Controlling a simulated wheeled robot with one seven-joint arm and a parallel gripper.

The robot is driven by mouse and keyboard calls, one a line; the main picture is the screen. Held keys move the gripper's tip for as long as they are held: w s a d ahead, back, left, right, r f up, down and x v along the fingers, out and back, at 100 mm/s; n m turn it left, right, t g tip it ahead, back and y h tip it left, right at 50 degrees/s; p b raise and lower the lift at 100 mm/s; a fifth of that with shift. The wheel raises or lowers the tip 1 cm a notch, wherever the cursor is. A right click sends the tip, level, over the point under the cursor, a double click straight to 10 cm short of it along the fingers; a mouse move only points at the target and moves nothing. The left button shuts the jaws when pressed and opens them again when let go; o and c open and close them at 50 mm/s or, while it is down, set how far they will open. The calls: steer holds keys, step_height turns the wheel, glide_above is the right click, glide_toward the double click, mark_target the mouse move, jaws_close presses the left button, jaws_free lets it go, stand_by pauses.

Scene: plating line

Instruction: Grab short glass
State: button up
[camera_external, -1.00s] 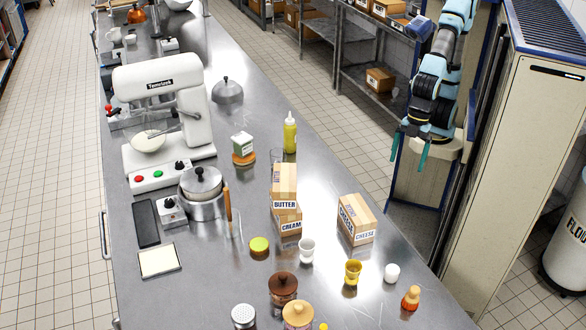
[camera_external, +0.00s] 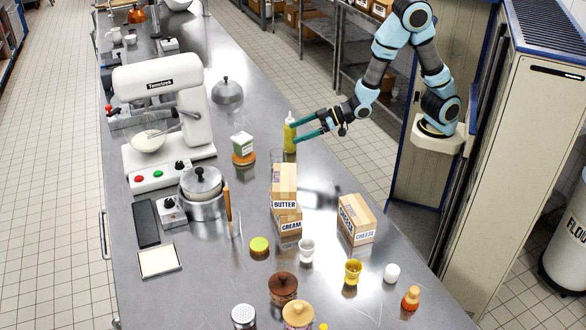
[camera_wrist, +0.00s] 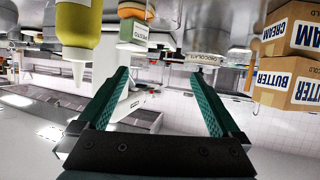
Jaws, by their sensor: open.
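A clear glass (camera_external: 277,156) stands on the steel counter just behind the stacked boxes, left of the yellow-green squeeze bottle (camera_external: 289,135). Another clear glass (camera_external: 236,228) stands left of the boxes, beside a brown wooden handle; which of the two is shorter is hard to tell. My gripper (camera_external: 297,131) is open and empty, reaching left over the counter beside the bottle. Its teal fingers also show spread in the wrist view (camera_wrist: 160,75), with nothing between them. I cannot make out the glass clearly in the wrist view, which is upside down.
The butter box (camera_external: 285,178) sits on the cream box (camera_external: 291,222), close to the first glass. A cheese box (camera_external: 357,222) stands to their right. A small green-and-white box (camera_external: 242,144) and the mixer (camera_external: 165,95) are to the left. Counter right of the bottle is clear.

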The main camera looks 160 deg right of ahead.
glide_toward(271, 156)
steer(key=d+f, duration=0.1)
steer(key=d+f+p, duration=0.1)
steer(key=d, duration=0.1)
steer(key=w+d+f+p, duration=0.1)
steer(key=shift+d+f, duration=0.3)
steer(key=p+x, duration=0.2)
steer(key=x, duration=0.1)
steer(key=p+x, duration=0.1)
steer(key=shift+d+r, duration=0.15)
steer(key=shift+d, duration=0.25)
steer(key=shift+w+d+f, duration=0.15)
steer(key=shift+d+f, duration=0.05)
steer(key=c, duration=1.5)
steer(key=shift+r, duration=0.1)
